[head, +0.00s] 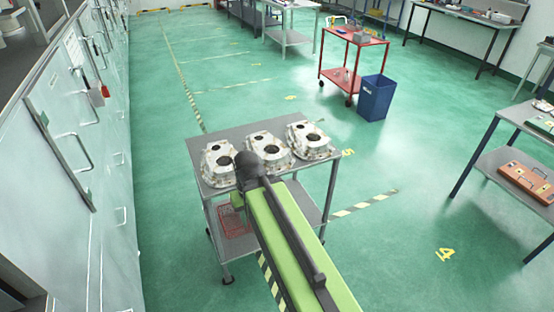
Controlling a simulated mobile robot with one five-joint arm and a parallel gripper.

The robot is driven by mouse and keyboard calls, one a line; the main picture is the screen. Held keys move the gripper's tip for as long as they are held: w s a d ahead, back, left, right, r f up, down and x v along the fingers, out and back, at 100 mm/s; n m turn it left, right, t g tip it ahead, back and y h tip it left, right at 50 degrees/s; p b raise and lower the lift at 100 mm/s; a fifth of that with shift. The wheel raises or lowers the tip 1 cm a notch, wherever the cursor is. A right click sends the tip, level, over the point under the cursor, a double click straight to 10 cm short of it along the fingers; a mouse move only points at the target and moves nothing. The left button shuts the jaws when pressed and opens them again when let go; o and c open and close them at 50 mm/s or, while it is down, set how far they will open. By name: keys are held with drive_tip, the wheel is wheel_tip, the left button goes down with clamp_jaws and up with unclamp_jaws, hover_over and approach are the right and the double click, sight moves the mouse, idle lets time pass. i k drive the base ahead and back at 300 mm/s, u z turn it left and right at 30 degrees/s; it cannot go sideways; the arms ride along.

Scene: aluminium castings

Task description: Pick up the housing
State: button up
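Three silvery-white cast aluminium housings stand in a row on the top of a grey cart (232,134). They are the left housing (218,172), the middle housing (277,153) and the right housing (313,140), each with dark round openings. The task does not say which one is meant. My green arm reaches from the lower right to the cart's near edge. Its dark rounded joint covers part of the view between the left and middle housings. My gripper's fingers do not show; they are hidden behind the arm or out of view.
A red basket (233,222) sits on the cart's lower shelf. Grey cabinets (85,130) with handles line the left. A blue bin (376,98) and a red trolley (340,80) stand behind right. Workbenches are at the right and back. Green floor around the cart is clear.

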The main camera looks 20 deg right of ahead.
sight(308, 142)
drive_tip(key=z, duration=0.1)
drive_tip(key=i, duration=1.45)
drive_tip(key=u, duration=0.75)
